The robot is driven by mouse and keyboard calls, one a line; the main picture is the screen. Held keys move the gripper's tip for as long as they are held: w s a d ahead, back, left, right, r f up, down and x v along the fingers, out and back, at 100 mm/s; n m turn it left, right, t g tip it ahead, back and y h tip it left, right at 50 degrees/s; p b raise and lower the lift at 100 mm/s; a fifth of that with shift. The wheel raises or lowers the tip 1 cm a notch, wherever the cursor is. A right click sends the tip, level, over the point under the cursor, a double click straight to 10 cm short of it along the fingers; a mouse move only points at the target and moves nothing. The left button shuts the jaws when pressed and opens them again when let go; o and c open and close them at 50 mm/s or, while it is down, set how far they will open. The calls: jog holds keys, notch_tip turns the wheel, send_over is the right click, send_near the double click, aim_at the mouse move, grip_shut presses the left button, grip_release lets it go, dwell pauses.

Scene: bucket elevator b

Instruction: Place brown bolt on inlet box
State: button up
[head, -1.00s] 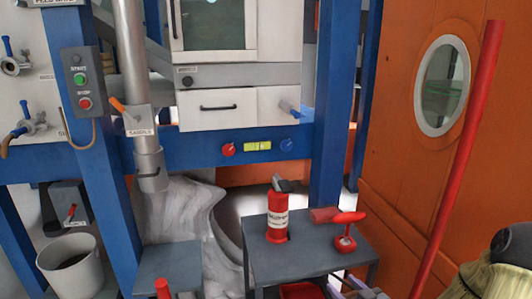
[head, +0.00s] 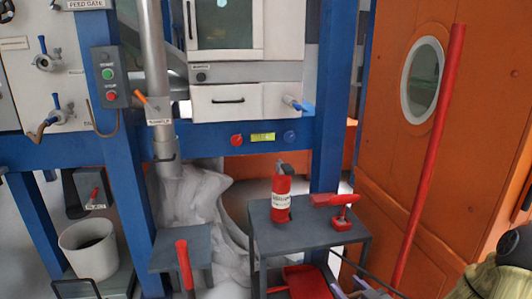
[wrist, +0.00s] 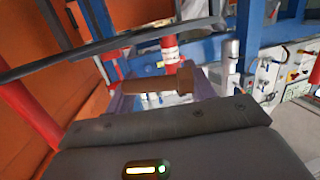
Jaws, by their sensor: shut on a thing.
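A brown bolt (wrist: 160,85) with a thick head at its right end lies across the middle of the wrist view. My gripper (wrist: 165,95) is shut on it and holds it raised, clear of the bench. The gripper's dark body fills the bottom of the wrist view. No label reading inlet box is legible. A white windowed cabinet (head: 227,45) and a white drawer-like box (head: 227,101) stand on the blue frame in the head view, but I cannot tell whether either is the inlet box.
A grey bench (head: 310,236) holds a red labelled cylinder (head: 281,200) and red tools (head: 341,212). A red pole (head: 428,155) leans near the orange wall (head: 395,190) at right. A white bucket (head: 88,248) stands lower left. A grey bent sack-like mass (head: 200,195) is behind.

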jog(key=shift+w+a+f, duration=0.2)
jog(key=shift+w+f, duration=0.35)
jog(key=shift+f, duration=0.2)
jog(key=w+a+f+m+t+h, duration=0.1)
jog(key=w+a+f+m+h, duration=0.15)
jog(key=f, duration=0.65)
jog(key=w+a+f+m+h, duration=0.2)
jog(key=w+a+f+h, duration=0.15)
jog(key=f, duration=0.55)
notch_tip(320, 180, up, 38)
jog(key=p, duration=3.8)
jog(key=shift+s+p, duration=0.15)
jog(key=shift+p, duration=0.15)
jog(key=shift+r, duration=0.1)
jog(key=shift+s+r, duration=0.35)
jog(key=shift+s, duration=0.4)
jog(key=shift+s+r, duration=0.4)
jog(key=shift+s, duration=0.3)
jog(key=shift+s+r, duration=0.35)
jog(key=shift+s, duration=0.4)
